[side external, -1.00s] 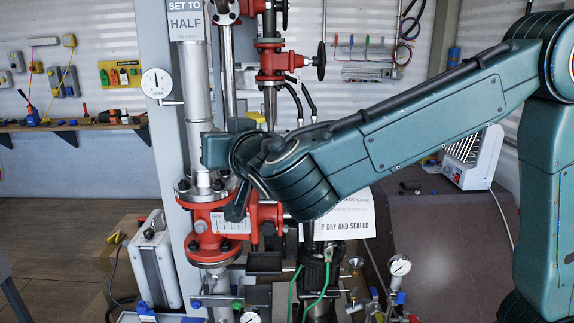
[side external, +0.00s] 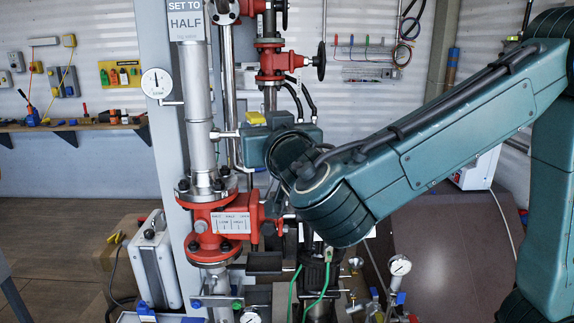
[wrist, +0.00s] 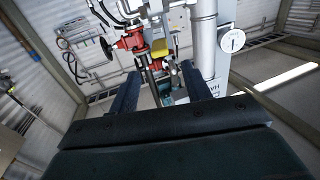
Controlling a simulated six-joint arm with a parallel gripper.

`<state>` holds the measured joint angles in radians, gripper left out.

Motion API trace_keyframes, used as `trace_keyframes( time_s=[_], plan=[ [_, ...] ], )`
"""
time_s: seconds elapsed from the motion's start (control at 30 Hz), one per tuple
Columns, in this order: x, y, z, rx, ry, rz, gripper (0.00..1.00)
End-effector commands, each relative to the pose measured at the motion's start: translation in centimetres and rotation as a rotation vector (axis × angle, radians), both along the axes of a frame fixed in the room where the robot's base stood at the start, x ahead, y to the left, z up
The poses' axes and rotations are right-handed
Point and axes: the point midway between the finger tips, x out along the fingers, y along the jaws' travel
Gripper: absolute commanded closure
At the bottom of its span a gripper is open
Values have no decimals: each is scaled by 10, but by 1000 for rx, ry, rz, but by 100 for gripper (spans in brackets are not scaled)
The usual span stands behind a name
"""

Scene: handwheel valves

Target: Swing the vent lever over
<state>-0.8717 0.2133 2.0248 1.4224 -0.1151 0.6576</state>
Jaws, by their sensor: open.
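A yellow piece (side external: 255,118) shows just above my wrist in the side view, beside the pipework. It appears to be the vent lever's handle, but I cannot be sure. It also shows in the wrist view (wrist: 157,49), beyond the fingertips. My gripper (wrist: 160,85) is open, its two fingers spread wide with nothing held between them. In the side view my wrist hides most of the fingers. A red valve body (side external: 229,226) with a marked white plate stands lower on the grey pipe. A sign (side external: 187,21) above reads "SET TO HALF".
A round gauge (side external: 156,83) is left of the grey pipe (side external: 200,115). A red valve with a black handwheel (side external: 319,61) stands behind, above my wrist. A silver case (side external: 154,262) stands at lower left.

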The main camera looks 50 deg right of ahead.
Motion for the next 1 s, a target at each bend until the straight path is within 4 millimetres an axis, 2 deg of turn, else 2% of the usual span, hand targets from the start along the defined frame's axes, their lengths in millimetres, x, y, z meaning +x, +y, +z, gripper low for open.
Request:
trace_keyframes(
  time_s=[0.8,1.0],
  plan=[
    [88,-50,0,0,-1,-3,52],
    [102,-58,0,1,0,-1,52]
  ],
)
